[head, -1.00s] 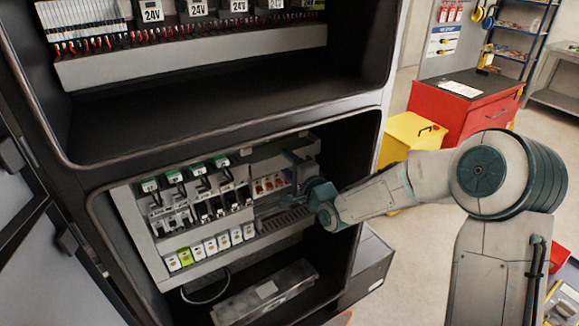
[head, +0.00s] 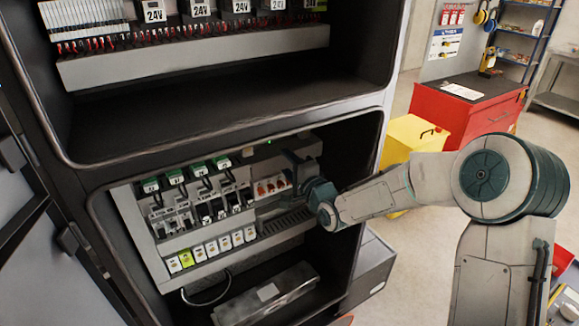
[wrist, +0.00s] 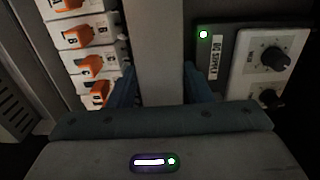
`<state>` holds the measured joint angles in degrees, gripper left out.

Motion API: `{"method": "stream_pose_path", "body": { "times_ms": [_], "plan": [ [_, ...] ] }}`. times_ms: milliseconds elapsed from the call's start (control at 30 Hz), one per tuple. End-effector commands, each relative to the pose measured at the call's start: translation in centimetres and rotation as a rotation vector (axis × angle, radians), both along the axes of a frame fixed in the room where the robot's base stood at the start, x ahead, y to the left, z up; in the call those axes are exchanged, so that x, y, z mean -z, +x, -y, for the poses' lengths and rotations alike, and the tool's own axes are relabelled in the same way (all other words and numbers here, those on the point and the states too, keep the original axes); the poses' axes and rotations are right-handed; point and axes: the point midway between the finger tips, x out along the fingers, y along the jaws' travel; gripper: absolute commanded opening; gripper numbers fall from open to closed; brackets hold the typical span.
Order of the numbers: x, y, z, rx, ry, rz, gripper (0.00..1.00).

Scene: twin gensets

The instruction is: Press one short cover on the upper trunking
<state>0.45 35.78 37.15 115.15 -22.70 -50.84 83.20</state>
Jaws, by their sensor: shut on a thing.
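My gripper (head: 292,160) reaches into the right side of the lower cabinet bay. In the wrist view, its two dark fingers (wrist: 161,88) are shut on a plain light grey strip, the short cover (wrist: 157,45). The cover runs up the picture between a row of orange-handled switches and a dark panel. In the head view, the upper trunking (head: 262,152) runs along the top of the bay's mounting plate, and the gripper is at its right part. The wrist and fingers hide much of the cover there. I cannot tell whether the cover is fully seated.
Orange-handled switches (wrist: 88,65) sit close left of the fingers in the wrist view. A panel with a green light and knobs (wrist: 272,57) is close on the right. Slotted lower trunking (head: 285,223) lies below the gripper. A grey metal box (head: 268,293) lies on the bay floor.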

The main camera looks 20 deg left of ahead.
Motion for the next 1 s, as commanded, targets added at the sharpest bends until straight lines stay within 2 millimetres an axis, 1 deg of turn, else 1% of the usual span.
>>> {"method": "stream_pose_path", "body": {
  "times_ms": [800, 833, 867, 900, 933, 1000],
  "plan": [
    [0.06, 0.28, -0.31, 0.000, -0.001, -0.001, 0.10],
    [0.04, 0.30, -0.32, 0.000, -0.001, -0.001, 0.48],
    [0.02, 0.29, -0.31, 0.000, -0.001, -0.001, 0.56],
    [0.02, 0.29, -0.31, 0.000, -0.001, -0.001, 0.67],
    [0.02, 0.29, -0.31, 0.000, -0.001, -0.001, 0.70],
    [0.07, 0.28, -0.30, 0.000, -0.002, -0.001, 0.70]
  ]
}}
